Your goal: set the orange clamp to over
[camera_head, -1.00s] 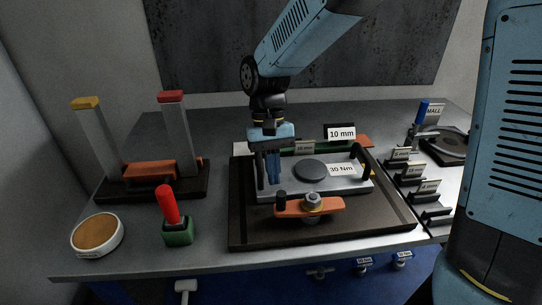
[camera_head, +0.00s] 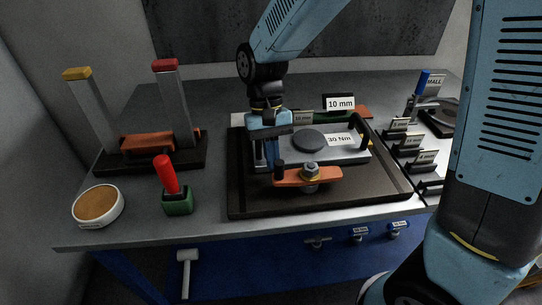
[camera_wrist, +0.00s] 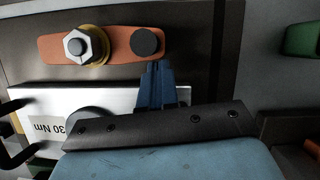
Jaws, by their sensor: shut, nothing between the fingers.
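The orange clamp (camera_head: 322,175) is a flat bar with a hex nut on a washer (camera_head: 310,171) and a black knob (camera_head: 279,166) at its left end. It lies along the front edge of the silver plate (camera_head: 345,155), beside the plate rather than across it. The clamp also shows in the wrist view (camera_wrist: 122,41), with its knob (camera_wrist: 144,42) at the right end there. My gripper (camera_head: 271,166) is shut and empty, its blue fingers pointing down just beside the knob. In the wrist view the fingertips (camera_wrist: 156,68) are close to the knob; contact cannot be told.
The plate carries a grey disc (camera_head: 309,140) and a black handle (camera_head: 360,129), and sits in a dark tray (camera_head: 330,199). A red-handled tool in a green block (camera_head: 178,202) and a round dish (camera_head: 97,206) stand left. Labelled holders (camera_head: 410,143) stand right.

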